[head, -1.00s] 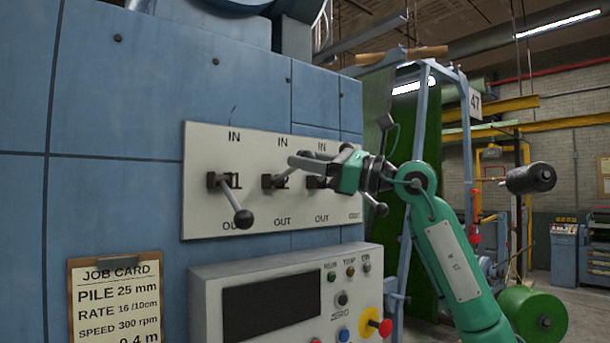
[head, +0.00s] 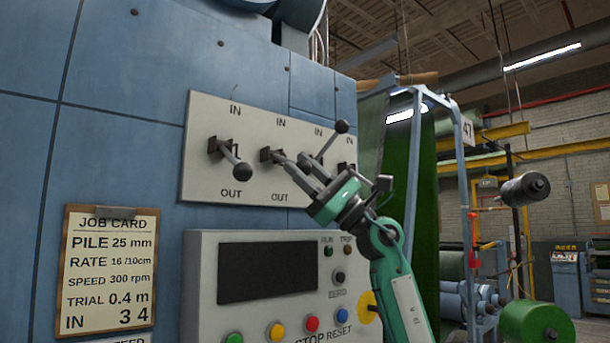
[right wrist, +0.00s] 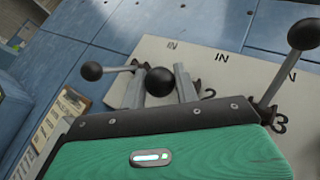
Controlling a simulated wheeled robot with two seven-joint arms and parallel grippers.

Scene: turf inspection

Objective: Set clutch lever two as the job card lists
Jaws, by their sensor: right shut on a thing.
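Clutch lever two (head: 278,158) comes out of the pale panel (head: 200,180) and slants down to the right, towards the OUT mark. My right gripper (head: 312,180) is shut on lever two. In the right wrist view the dark ball knob (right wrist: 160,82) of lever two shows between my fingers. The job card (head: 108,270) on the blue wall reads PILE 25 mm, RATE 16/10cm, SPEED 300 rpm, TRIAL 0.4 m and IN 3 4. My left gripper is not in view.
Lever one (head: 233,160) slants down towards OUT, left of lever two. Lever three (head: 330,140) points up to the right, close above my gripper. Lever four is mostly hidden by my arm. A control box (head: 205,260) with buttons juts out below.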

